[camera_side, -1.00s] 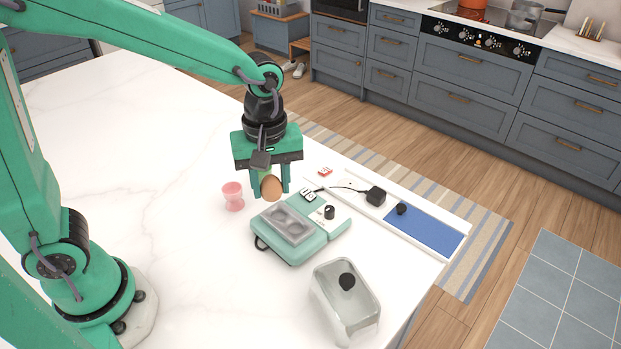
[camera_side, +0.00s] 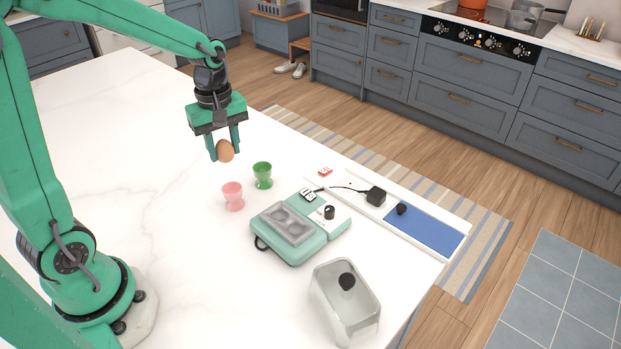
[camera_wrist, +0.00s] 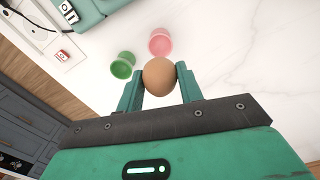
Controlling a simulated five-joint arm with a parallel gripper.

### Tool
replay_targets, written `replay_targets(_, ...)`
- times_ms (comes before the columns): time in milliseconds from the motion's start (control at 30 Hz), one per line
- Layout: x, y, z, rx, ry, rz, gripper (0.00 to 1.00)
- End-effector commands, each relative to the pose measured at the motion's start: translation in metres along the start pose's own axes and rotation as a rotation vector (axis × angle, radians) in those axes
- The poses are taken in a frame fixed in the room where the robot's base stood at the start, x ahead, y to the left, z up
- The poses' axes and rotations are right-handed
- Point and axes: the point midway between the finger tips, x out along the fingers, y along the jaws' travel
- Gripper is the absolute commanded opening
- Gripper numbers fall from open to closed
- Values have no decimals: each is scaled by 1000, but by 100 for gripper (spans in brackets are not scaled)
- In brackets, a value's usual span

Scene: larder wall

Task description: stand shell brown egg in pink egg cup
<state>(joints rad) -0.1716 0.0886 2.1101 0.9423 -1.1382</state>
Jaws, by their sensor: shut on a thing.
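The brown egg (camera_side: 225,151) is held between the two fingers of my gripper (camera_side: 224,150), above the white counter. In the wrist view the egg (camera_wrist: 159,76) sits between the green fingertips. The pink egg cup (camera_side: 233,196) stands upright and looks empty, below the held egg in the side view. It also shows in the wrist view (camera_wrist: 160,42), beyond the egg. My gripper is apart from the cup, up and behind it in the side view.
A green egg cup (camera_side: 262,176) stands right of the pink one. A teal egg cooker (camera_side: 291,253) with a grey tray is in front of them. A clear lidded container (camera_side: 345,310) and a white board with a blue panel (camera_side: 424,232) lie further right. The counter's left is clear.

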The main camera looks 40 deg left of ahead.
Motion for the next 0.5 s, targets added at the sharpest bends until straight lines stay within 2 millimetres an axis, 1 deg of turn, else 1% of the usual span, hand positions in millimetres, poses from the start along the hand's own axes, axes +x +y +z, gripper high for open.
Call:
replay_targets(267, 1, 0, -1, -1, 0, 0, 24)
replay_targets(500, 9, 0, 0, 0, -1, -2, 24)
